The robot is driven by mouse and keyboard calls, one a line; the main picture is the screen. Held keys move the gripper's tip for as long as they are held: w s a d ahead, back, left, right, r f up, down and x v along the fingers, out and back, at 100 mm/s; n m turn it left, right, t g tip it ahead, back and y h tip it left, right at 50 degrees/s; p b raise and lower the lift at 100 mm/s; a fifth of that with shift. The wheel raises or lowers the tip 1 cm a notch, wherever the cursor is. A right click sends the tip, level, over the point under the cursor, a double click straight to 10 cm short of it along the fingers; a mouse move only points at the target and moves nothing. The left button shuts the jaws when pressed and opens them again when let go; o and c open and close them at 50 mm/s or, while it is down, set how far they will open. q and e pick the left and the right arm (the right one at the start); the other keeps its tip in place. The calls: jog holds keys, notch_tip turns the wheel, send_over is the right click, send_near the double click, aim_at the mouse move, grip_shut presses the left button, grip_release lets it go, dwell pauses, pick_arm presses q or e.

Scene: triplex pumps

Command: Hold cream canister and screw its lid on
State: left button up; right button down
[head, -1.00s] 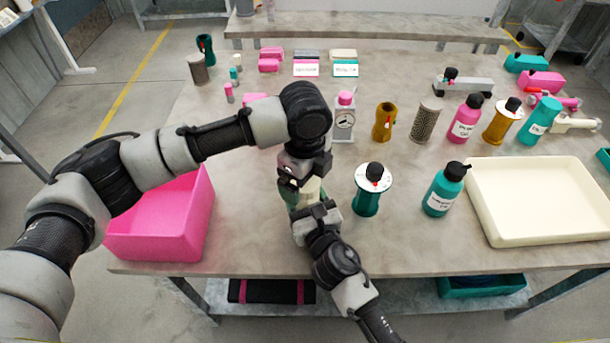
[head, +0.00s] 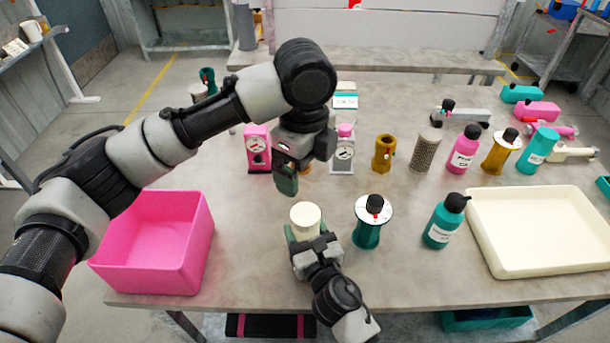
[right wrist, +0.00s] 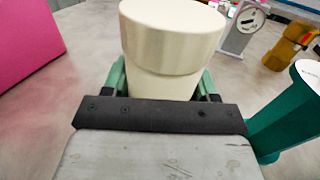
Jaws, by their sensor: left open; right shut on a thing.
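The cream canister (head: 305,225) stands upright on the table, with a wider cream lid (head: 305,213) on its top. In the right wrist view the canister body (right wrist: 165,84) and the lid (right wrist: 172,30) show close up, the lid sitting level; whether it is fully tightened cannot be told. My right gripper (head: 309,243) is shut on the canister body from the near side, its green fingers on either side. My left gripper (head: 286,183) is open and empty, raised above and slightly left of the lid, apart from it.
A pink bin (head: 190,240) stands on the left. A teal pump with a white disc top (head: 368,233) stands close to the right of the canister, then a teal bottle (head: 441,226) and a cream tray (head: 480,235). Pumps and bottles line the back.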

jog(key=shift+f, duration=0.1)
jog(key=shift+c, duration=1.1)
grip_release()
jog(key=b+v, duration=0.1)
jog(key=v, duration=0.9)
jog(key=shift+s+d+b, duration=0.15)
jog(key=shift+s+b, duration=0.2)
jog(key=shift+s, duration=0.05)
